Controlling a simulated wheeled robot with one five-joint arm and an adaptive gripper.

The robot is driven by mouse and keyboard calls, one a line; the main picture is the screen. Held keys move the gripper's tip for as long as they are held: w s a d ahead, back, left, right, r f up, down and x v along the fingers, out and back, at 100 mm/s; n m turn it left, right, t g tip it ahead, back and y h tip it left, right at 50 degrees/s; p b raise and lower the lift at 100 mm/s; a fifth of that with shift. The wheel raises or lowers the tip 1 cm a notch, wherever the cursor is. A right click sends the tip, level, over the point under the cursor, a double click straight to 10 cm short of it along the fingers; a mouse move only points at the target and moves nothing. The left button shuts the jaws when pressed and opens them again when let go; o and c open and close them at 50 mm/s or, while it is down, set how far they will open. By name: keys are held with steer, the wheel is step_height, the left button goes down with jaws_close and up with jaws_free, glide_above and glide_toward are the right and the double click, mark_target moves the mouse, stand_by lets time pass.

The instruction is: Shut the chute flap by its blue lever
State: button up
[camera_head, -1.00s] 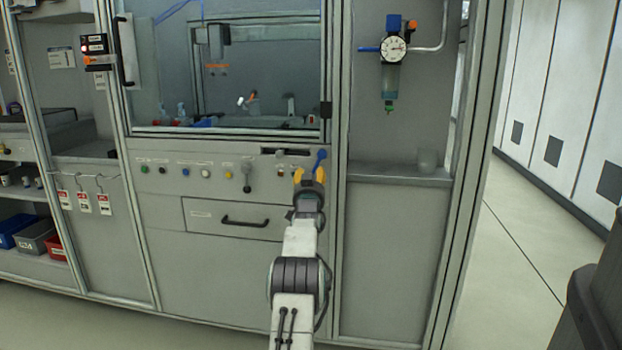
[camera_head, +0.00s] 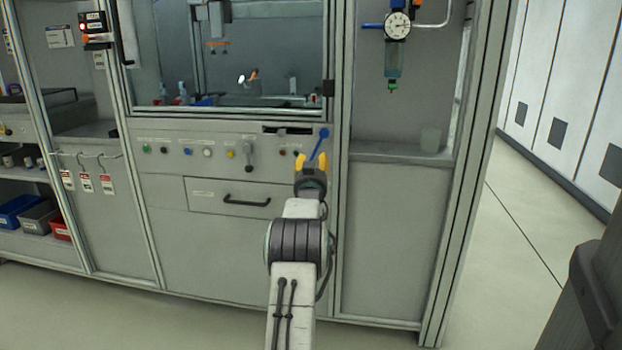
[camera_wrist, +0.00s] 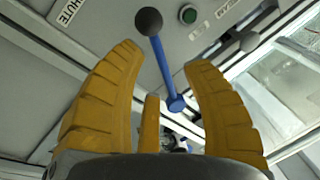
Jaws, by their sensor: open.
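The blue lever (camera_head: 319,144) stands on the panel's right part, tilted, with its upper end to the right. In the wrist view the lever (camera_wrist: 163,65) has a dark round knob and a blue rod running to a blue pivot. My gripper (camera_head: 311,162) is open, just below the lever's upper part in the head view. In the wrist view its yellow fingers (camera_wrist: 164,57) stand on either side of the rod, apart from it, with the knob past the fingertips. I cannot make out the chute flap itself. A partly cut-off label (camera_wrist: 72,10) reads "HUTE".
A green button (camera_wrist: 188,14) sits close to the lever's knob. A row of knobs, a dark slot (camera_head: 288,130) and a drawer (camera_head: 230,198) lie left of the lever. A cabinet post (camera_head: 341,210) stands close on the right. The floor in front is clear.

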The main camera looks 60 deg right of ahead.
steer(key=v, duration=0.7)
steer(key=shift+a, duration=0.25)
stand_by(0.7)
